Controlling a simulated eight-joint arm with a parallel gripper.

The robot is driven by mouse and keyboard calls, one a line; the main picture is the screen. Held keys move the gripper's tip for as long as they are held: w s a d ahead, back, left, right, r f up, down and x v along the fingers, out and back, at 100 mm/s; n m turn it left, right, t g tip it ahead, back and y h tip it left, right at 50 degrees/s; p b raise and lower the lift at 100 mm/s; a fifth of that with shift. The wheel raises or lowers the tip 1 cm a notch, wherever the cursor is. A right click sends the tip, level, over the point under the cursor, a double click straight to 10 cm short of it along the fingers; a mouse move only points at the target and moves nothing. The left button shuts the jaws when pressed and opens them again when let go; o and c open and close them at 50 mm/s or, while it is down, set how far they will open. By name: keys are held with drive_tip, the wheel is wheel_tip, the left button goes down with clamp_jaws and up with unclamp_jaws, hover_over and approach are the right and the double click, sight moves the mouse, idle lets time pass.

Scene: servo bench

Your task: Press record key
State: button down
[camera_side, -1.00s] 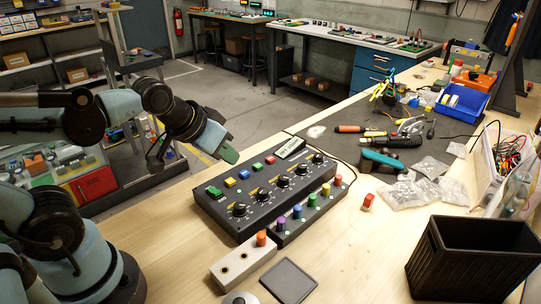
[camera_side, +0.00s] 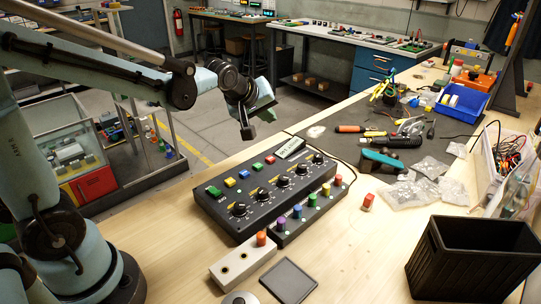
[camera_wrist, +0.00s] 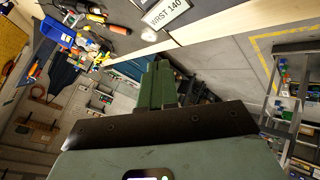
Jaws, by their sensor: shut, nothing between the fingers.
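A black control box (camera_side: 217,207) lies on the wooden bench in the side view. Its upper row has a green key (camera_side: 214,191), a yellow key (camera_side: 230,182), a blue key (camera_side: 244,174) and a red key (camera_side: 270,159); any lettering marking the record key is too small to read. Several dial knobs sit in front of these keys. My gripper (camera_side: 248,132) is shut and empty, above and behind the box's far left edge, apart from the keys. In the wrist view my gripper's green fingers (camera_wrist: 158,83) are together, and no key is visible.
A strip of coloured knobs (camera_side: 310,214) and a pale block with an orange peg (camera_side: 243,262) lie in front. A black bin (camera_side: 470,260) stands at right. Bare bench lies left of the box.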

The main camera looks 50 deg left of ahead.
sight(268, 160)
drive_tip(key=shift+f, duration=0.1)
drive_tip(key=shift+f, duration=4.35)
drive_tip(key=shift+f, duration=0.4)
drive_tip(key=shift+f, duration=0.45)
drive_tip(key=shift+r, duration=0.9)
